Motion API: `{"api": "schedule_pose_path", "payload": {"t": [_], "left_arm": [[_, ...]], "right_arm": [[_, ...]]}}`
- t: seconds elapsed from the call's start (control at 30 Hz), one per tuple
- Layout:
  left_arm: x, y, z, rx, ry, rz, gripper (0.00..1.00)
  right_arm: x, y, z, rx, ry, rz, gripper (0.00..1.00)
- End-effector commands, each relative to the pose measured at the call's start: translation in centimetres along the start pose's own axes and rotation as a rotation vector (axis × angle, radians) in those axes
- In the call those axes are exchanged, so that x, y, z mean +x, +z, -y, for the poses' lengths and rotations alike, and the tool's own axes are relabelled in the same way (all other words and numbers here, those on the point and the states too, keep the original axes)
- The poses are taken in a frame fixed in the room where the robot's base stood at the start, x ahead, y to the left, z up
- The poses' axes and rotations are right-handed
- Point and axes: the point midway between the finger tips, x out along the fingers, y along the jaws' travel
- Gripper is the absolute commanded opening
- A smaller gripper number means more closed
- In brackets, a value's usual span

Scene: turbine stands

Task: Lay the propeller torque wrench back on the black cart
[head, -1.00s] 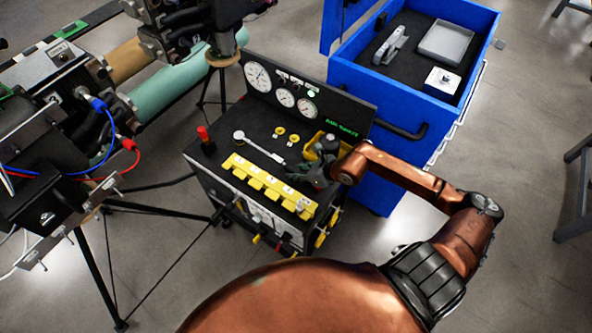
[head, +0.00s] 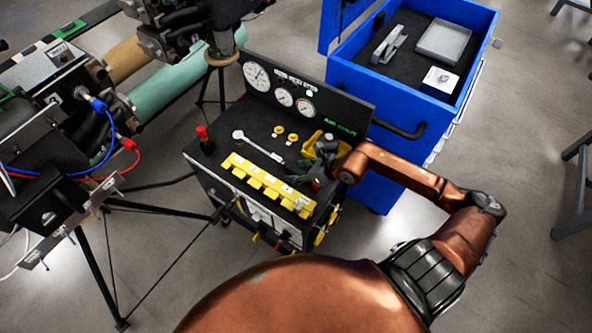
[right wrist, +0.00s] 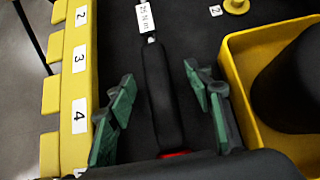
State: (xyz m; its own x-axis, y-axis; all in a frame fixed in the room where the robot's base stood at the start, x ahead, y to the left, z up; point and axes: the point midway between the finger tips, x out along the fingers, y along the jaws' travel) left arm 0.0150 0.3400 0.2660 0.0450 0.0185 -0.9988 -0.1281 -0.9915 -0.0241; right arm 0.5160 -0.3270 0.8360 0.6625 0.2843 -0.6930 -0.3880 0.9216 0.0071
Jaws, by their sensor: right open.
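The propeller torque wrench lies on the flat top of the black cart (head: 208,158). Its silver head and shaft (head: 262,146) show in the head view, and my right gripper (head: 312,170) covers much of the handle. In the right wrist view its black handle (right wrist: 162,110) lies lengthwise between the two green-padded fingers of my right gripper (right wrist: 160,88). The fingers are open, with a gap on each side of the handle. A label reading 25 N m sits near the shaft, and red shows at the handle's near end. My left gripper is not in view.
A yellow numbered rack (head: 268,184) runs along the cart's front edge. A yellow bin (right wrist: 265,120) with a dark object stands close right of the gripper. The gauge panel (head: 300,98) rises behind. A blue drawer cabinet (head: 350,100) stands right of the cart.

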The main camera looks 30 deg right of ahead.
Motion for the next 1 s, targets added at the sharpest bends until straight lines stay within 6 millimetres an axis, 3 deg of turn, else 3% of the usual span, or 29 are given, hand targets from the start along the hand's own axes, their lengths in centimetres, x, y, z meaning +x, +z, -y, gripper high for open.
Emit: {"api": "schedule_pose_path", "payload": {"t": [0.63,1.0], "left_arm": [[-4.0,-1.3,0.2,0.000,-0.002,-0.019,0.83],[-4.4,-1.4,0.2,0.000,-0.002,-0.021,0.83]], "right_arm": [[-5.2,0.3,0.0,0.000,0.000,0.002,0.47],[-5.8,0.1,0.0,0.000,0.001,0.002,0.47]]}}
